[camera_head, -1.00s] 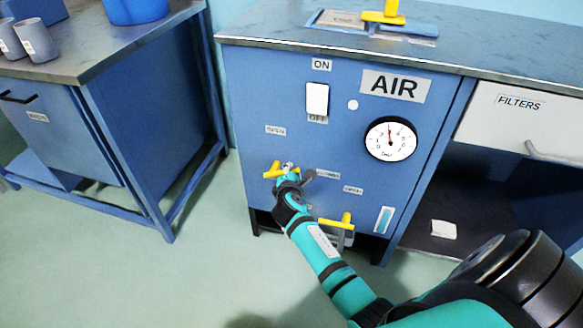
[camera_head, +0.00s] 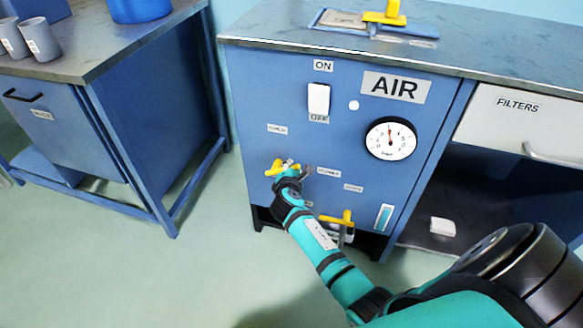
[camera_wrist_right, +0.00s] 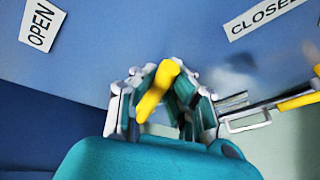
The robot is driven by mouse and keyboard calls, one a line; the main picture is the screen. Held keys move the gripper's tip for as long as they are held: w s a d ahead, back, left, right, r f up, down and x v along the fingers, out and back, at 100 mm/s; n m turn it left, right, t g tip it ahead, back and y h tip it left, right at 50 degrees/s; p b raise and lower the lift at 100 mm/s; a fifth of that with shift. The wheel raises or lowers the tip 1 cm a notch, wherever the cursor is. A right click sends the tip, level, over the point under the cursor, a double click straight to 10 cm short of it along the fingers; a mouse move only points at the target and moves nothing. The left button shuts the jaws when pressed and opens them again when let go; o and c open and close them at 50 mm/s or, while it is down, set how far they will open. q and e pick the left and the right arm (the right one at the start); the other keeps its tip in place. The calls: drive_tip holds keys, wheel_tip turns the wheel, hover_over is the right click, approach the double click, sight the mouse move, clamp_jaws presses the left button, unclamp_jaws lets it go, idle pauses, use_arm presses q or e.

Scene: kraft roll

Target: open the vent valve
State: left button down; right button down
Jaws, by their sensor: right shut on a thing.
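The vent valve's yellow handle (camera_head: 274,169) is on the front of the blue AIR cabinet, low on its left side. My right gripper (camera_head: 288,166) is at this handle and partly covers it. In the right wrist view the yellow handle (camera_wrist_right: 157,92) lies tilted between the two fingers of my right gripper (camera_wrist_right: 160,95), which is shut on it. The OPEN label (camera_wrist_right: 40,26) is at the upper left of that view and the CLOSED label (camera_wrist_right: 262,17) at the upper right. The valve's stem is hidden. My left gripper is not in view.
A second yellow handle (camera_head: 342,221) is below and right of my right gripper. A white ON/OFF switch (camera_head: 318,99) and a round gauge (camera_head: 391,139) are higher on the panel. A yellow-handled thing (camera_head: 385,15) is on the cabinet top. Another bench (camera_head: 90,70) stands at left.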

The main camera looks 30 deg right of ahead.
drive_tip(key=c, duration=1.5)
unclamp_jaws()
drive_tip(key=shift+w+a+r, duration=0.1)
drive_tip(key=shift+w+r, duration=0.1)
drive_tip(key=shift+r, duration=0.2)
drive_tip(key=shift+o, duration=1.2)
drive_tip(key=shift+f, duration=0.2)
drive_tip(key=shift+s, duration=0.1)
drive_tip(key=v, duration=1.2)
